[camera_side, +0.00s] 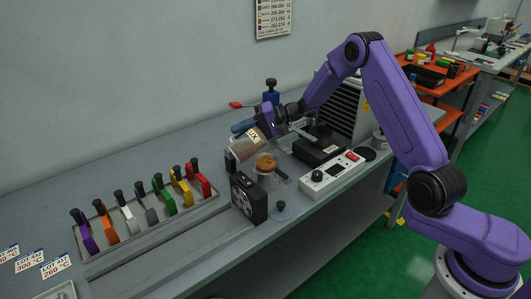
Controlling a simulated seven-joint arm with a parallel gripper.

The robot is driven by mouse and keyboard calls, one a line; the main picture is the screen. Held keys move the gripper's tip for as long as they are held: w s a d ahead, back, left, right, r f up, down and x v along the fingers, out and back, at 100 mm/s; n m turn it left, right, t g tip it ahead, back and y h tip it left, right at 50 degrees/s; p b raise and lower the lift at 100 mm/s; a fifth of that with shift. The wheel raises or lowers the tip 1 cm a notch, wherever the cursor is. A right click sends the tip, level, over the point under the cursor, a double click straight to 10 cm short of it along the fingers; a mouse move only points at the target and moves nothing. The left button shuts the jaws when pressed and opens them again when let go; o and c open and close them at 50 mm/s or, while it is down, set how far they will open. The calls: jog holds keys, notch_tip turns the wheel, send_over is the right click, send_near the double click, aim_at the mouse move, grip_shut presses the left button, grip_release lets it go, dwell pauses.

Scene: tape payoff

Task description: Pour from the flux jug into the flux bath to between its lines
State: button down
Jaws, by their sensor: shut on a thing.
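The flux jug (247,145) is a clear jug with brownish contents and a label whose visible letters read "UX". It is tilted in the air, its lower part leaning left. My gripper (266,124) is shut on it at its upper right. Below and a little right stands a small clear round vessel with orange-brown contents (265,164), which looks like the flux bath. Its lines are too small to make out. I cannot tell whether any liquid is flowing between the two.
A black boxed unit with a round front (247,197) stands just in front of the bath. A white control box (333,176) and a black block (317,148) are to the right. A tray of several coloured handled tools (145,212) lies left. Bare bench lies behind the tray.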

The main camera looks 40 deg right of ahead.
jog(key=shift+w+r+y, duration=0.1)
jog(key=shift+y, duration=0.2)
jog(key=shift+a, duration=0.25)
jog(key=shift+b, duration=0.3)
jog(key=shift+a+r+h, duration=0.1)
jog(key=shift+a+h, duration=0.15)
jog(key=shift+h, duration=0.65)
jog(key=shift+r+n+g+h, duration=0.3)
jog(key=shift+n+g+h, duration=0.1)
jog(key=shift+h, duration=0.8)
jog(key=shift+g, duration=0.3)
jog(key=shift+a, duration=0.1)
